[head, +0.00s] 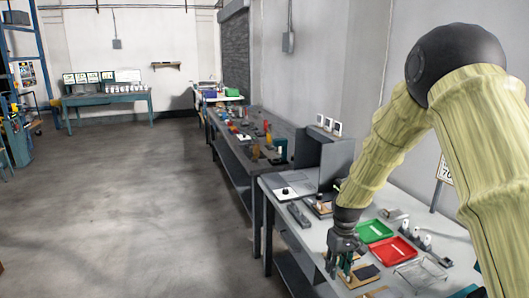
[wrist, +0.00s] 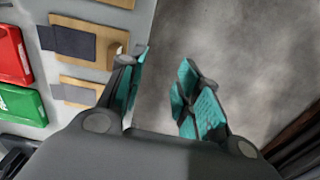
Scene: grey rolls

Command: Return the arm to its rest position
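My arm (head: 385,150), yellow with a black joint, reaches down over the front workbench on the right in the head view. My gripper (head: 340,270) is near the bench's left edge, close to small boards with dark pads. In the wrist view my gripper (wrist: 163,82) has its teal-padded fingers apart with nothing between them. Grey floor shows beyond the gap between the fingers. The boards lie to the left of the fingers.
The light workbench (head: 285,180) holds a green tray (head: 373,230), a red tray (head: 393,251) and a wire rack (head: 420,274). A wooden board with a dark pad (wrist: 73,41) lies near the fingers. A darker bench (head: 228,150) stands beyond. The floor (head: 130,210) at left is clear.

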